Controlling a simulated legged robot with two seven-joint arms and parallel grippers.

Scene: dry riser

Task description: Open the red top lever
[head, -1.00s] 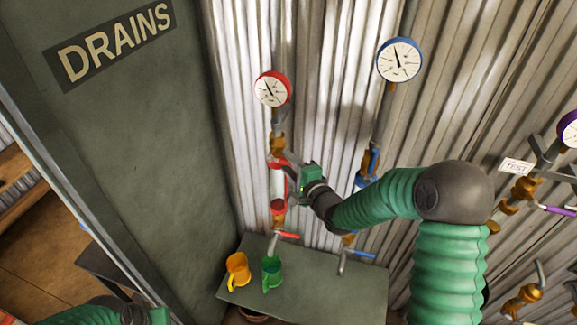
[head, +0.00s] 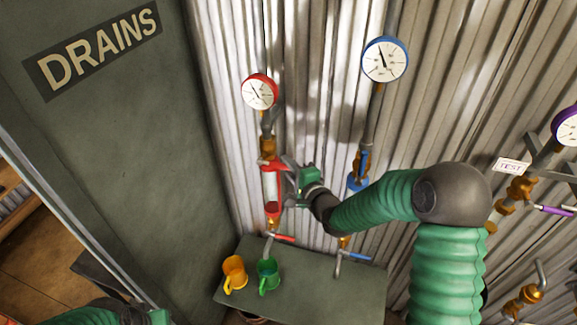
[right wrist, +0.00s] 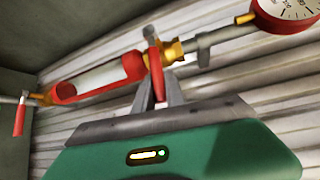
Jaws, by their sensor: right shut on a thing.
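The red top lever (right wrist: 155,70) is on the brass valve above the red-ended sight glass (head: 270,188). In the right wrist view it stands across the pipe, its end between the two fingers. My right gripper (right wrist: 159,97) is shut on it. In the head view my right gripper (head: 288,165) reaches the lever from the right and partly hides it. A second red lever (head: 284,237) is below the sight glass, pointing right. A red-rimmed gauge (head: 260,92) tops this line. My left gripper (head: 160,317) shows only partly at the bottom edge; its fingers are hidden.
A blue-gauge line (head: 385,60) with blue levers runs to the right, and a purple-lever line (head: 556,210) farther right. A yellow mug (head: 234,272) and a green mug (head: 268,274) stand on the grey shelf (head: 320,285) below. A grey wall marked DRAINS (head: 100,50) is left.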

